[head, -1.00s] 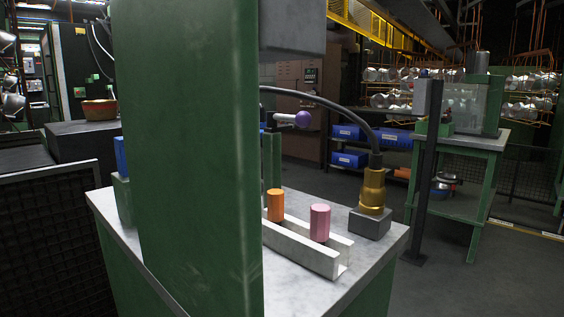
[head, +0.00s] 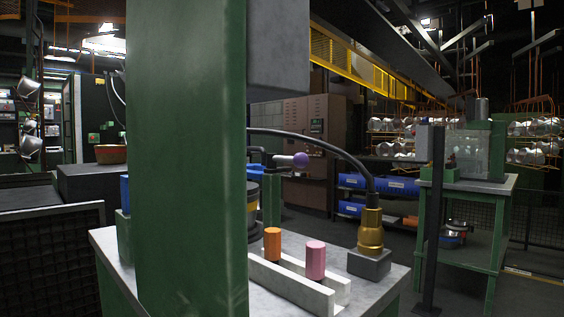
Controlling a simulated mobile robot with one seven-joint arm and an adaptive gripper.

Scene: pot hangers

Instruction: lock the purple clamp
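The purple clamp shows as a lever with a purple ball (head: 301,159) at its right end, above the back of the workbench. The lever lies about level. Its left part and its mount are mostly hidden behind a broad green post in front. My gripper is not in view.
The green post (head: 190,160) blocks much of the left and middle. On the bench top (head: 375,297) stand an orange cylinder (head: 272,244), a pink cylinder (head: 316,260) and a brass fitting (head: 371,232) with a black cable. A dark pole (head: 434,220) and a green side table (head: 466,182) stand at right.

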